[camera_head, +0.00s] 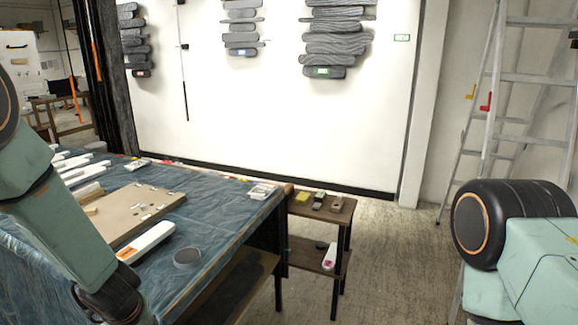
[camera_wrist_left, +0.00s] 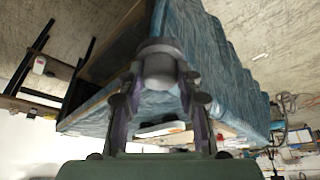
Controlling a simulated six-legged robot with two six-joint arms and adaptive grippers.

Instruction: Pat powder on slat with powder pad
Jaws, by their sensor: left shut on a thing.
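My left gripper (camera_wrist_left: 159,80) shows in the left wrist view, its fingers closed on a rounded light-grey thing (camera_wrist_left: 159,68), which looks like the powder pad. In the head view only my left arm shows at the lower left; its fingers cannot be made out. A round grey dish (camera_head: 187,258) stands near the table's front edge. A white slat with an orange mark (camera_head: 148,241) lies beside it, next to a brown board; a white slat also shows in the left wrist view (camera_wrist_left: 160,129). My right arm shows at the right edge, its gripper out of view.
A blue cloth covers the table (camera_head: 228,218). The board (camera_head: 135,212) bears small pieces, and several white slats (camera_head: 75,168) lie behind. A small shelf stand (camera_head: 322,212) holds blocks right of the table. A ladder (camera_head: 495,110) leans at the right. Grey slat reliefs (camera_head: 335,40) hang on the wall.

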